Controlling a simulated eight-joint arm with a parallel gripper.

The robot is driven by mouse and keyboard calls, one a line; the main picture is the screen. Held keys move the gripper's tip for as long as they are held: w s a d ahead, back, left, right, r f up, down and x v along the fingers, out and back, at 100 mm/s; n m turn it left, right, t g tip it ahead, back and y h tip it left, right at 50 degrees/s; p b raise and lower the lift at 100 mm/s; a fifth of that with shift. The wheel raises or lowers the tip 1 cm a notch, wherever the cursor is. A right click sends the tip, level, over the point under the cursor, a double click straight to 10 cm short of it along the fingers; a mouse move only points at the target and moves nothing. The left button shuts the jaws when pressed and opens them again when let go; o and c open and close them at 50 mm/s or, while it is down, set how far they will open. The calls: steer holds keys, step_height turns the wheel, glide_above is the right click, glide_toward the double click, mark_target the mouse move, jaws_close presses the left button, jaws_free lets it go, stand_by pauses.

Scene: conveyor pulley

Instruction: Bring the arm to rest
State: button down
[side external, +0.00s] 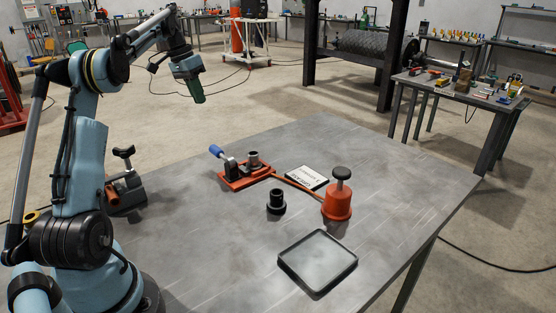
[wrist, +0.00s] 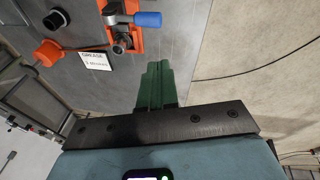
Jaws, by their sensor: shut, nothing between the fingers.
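My gripper (side external: 198,98) is raised well above the far left part of the grey table, with its green fingers pointing down and touching nothing. In the wrist view the green fingers (wrist: 156,87) are together, with nothing between them. My arm is bent at the elbow and reaches out over the table from the left.
The table (side external: 400,190) bears an orange fixture (side external: 240,182) with a blue handle, a white grease card (side external: 306,178), a black bushing (side external: 276,202), an orange pot (side external: 338,203) with a black knob and a square tray (side external: 318,291). A vise-like tool (side external: 125,190) stands near my base.

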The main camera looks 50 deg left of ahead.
steer(key=w+d+r+t+y, duration=0.1)
steer(key=d, duration=1)
steer(key=w+d+r+y, duration=0.1)
steer(key=d+r, duration=0.1)
steer(key=d, duration=0.8)
steer(key=s+d+f+m+t, duration=0.1)
steer(key=s+d+f, duration=0.3)
steer(key=d, duration=0.4)
steer(key=s+d+f+m+t, duration=0.1)
steer(key=s+d+f+t, duration=0.1)
steer(key=s+d+f, duration=0.3)
steer(key=s+d, duration=0.1)
steer(key=d, duration=0.2)
steer(key=shift+d+f+t, duration=0.15)
steer(key=shift+f+t, duration=0.15)
steer(key=shift+t, duration=0.1)
steer(key=shift+s, duration=0.1)
